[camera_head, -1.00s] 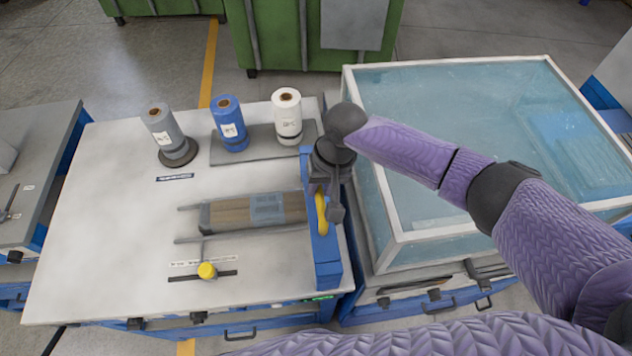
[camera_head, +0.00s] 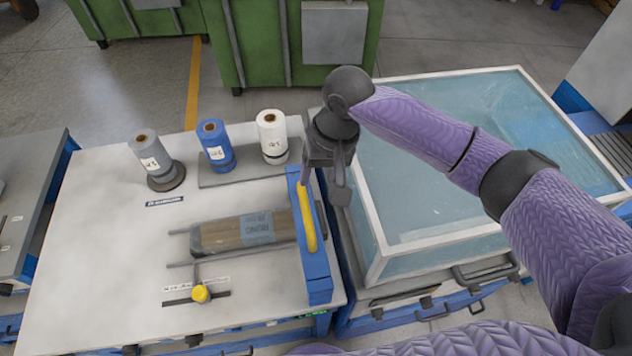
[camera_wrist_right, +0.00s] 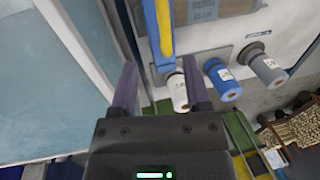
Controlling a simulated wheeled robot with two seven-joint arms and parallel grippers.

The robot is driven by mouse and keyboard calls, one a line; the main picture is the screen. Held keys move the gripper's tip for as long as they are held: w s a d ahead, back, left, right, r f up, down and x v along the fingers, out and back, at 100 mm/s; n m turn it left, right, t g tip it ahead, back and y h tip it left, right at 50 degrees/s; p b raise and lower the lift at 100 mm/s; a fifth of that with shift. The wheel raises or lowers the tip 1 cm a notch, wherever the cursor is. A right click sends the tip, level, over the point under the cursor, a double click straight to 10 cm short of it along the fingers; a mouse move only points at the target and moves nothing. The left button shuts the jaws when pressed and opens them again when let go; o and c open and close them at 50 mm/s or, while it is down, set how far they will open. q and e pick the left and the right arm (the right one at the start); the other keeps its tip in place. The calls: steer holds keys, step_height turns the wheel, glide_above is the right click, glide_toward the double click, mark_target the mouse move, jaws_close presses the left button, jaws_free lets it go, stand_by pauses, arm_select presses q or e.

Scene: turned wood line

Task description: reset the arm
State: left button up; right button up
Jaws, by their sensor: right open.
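My right gripper (camera_head: 328,186) is open and empty. In the head view it hangs over the gap between the white worktable (camera_head: 95,250) and the glass-walled tank, just right of the blue bar with a yellow handle (camera_head: 307,218). In the right wrist view its two fingers (camera_wrist_right: 160,95) stand apart with nothing held between them; the white roll (camera_wrist_right: 178,92) shows beyond them. The purple right arm reaches in from the right side. My left gripper is not in view.
The clear tank (camera_head: 450,150) stands right of the table. Grey (camera_head: 150,155), blue (camera_head: 215,145) and white (camera_head: 271,137) rolls stand at the table's back. A wrapped wooden bundle (camera_head: 240,232) lies between rails near a yellow knob (camera_head: 201,293). Green bins (camera_head: 250,45) stand behind.

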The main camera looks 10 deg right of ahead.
stand_by(0.3)
steer(key=s+a+f+n+t+y, duration=0.25)
steer(key=s+a+f, duration=0.25)
steer(key=s, duration=0.4)
steer(key=s+d+h, duration=0.5)
steer(key=s+d, duration=0.6)
steer(key=d, duration=0.1)
step_height(320, 180, down, 28)
steer(key=s+b, duration=0.1)
steer(key=b, duration=0.8)
steer(key=s+d+f+g+b, duration=0.1)
steer(key=s+f+b, duration=0.2)
steer(key=s+f, duration=0.4)
steer(key=s+d+f+g+b, duration=0.1)
steer(key=s+d+f+b, duration=0.1)
steer(key=s+f+b, duration=0.2)
steer(key=s+f, duration=0.3)
steer(key=f, duration=0.4)
steer(key=shift+f, duration=0.15)
